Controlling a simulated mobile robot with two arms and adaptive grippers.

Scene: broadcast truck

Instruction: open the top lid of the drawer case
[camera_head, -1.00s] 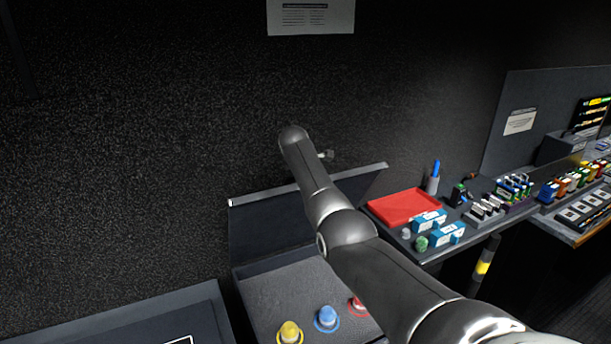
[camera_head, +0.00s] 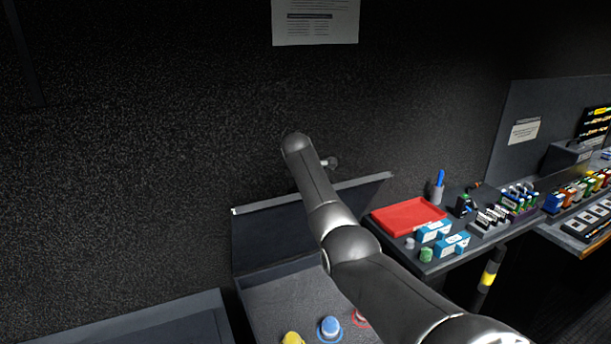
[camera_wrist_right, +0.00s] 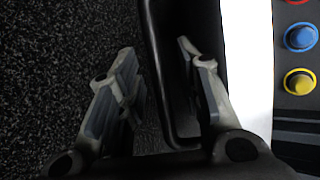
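The drawer case (camera_head: 285,299) stands at the lower middle of the head view, with a grey textured inside. Its dark top lid (camera_head: 268,234) is raised and stands steeply at the back, near the wall. My right arm crosses in front of the lid and case. In the wrist view my right gripper (camera_wrist_right: 155,55) is open, its two fingers apart on either side of a dark rounded rim, which looks like the lid's edge. I cannot tell whether they touch it. In the head view the fingers are mostly hidden. My left gripper is not in view.
Yellow (camera_head: 292,338), blue (camera_head: 330,328) and red (camera_head: 361,317) knobs sit in the case. At right a desk holds a red tray (camera_head: 408,215), blue-white boxes (camera_head: 452,245) and a pen cup (camera_head: 436,194). A dark wall is close behind the lid.

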